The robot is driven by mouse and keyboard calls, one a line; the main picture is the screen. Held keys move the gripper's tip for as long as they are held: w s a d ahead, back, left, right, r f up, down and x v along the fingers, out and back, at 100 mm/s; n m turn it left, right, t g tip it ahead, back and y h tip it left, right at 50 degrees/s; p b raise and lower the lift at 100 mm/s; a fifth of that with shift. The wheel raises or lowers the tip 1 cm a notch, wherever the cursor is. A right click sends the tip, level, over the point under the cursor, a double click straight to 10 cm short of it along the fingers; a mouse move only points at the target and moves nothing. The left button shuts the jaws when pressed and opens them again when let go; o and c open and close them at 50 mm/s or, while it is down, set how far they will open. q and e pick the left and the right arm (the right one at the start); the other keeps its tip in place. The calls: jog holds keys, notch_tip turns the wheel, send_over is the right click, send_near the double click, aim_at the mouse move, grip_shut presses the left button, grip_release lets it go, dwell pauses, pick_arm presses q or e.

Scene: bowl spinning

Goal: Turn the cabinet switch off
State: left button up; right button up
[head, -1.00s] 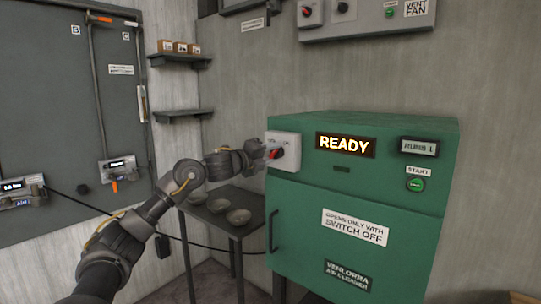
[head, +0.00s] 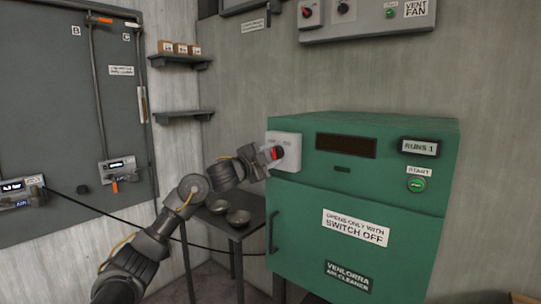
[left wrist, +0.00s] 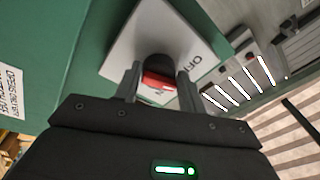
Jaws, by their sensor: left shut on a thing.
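The green cabinet (head: 385,210) stands at the centre right in the head view, with its door shut and its display (head: 346,146) dark. Its switch is a grey plate (head: 284,141) with a red and black knob (head: 278,153) on the cabinet's upper left. My left gripper (head: 268,156) is at the knob, shut on it. In the left wrist view the red knob (left wrist: 158,80) sits between the two fingers (left wrist: 157,85), and "OFF" is readable on the plate beside it. My right gripper is in neither view.
A counter (head: 419,148) reads "RUNS 1" above a green start button (head: 416,185). A control box (head: 365,18) hangs above.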

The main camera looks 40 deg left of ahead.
pick_arm(q)
jog(key=n, duration=0.2)
jog(key=n+p, duration=0.1)
jog(key=shift+d+f+n, duration=0.15)
jog(key=shift+f+n, duration=0.05)
jog(key=shift+n, duration=0.2)
jog(key=shift+n+y+p, duration=0.5)
jog(key=shift+n+p, duration=0.1)
jog(key=shift+n, duration=0.7)
jog(key=shift+f, duration=0.1)
jog(key=o, duration=0.9)
jog(key=s+b, duration=0.1)
jog(key=s, duration=0.2)
jog(key=s+b, duration=0.1)
jog(key=s, duration=0.3)
jog(key=s+f+b, duration=0.1)
jog(key=s+b, duration=0.1)
jog(key=s, duration=0.1)
jog(key=shift+s+d+f, duration=0.1)
jog(key=shift+s+d, duration=0.05)
jog(key=shift+s, duration=0.15)
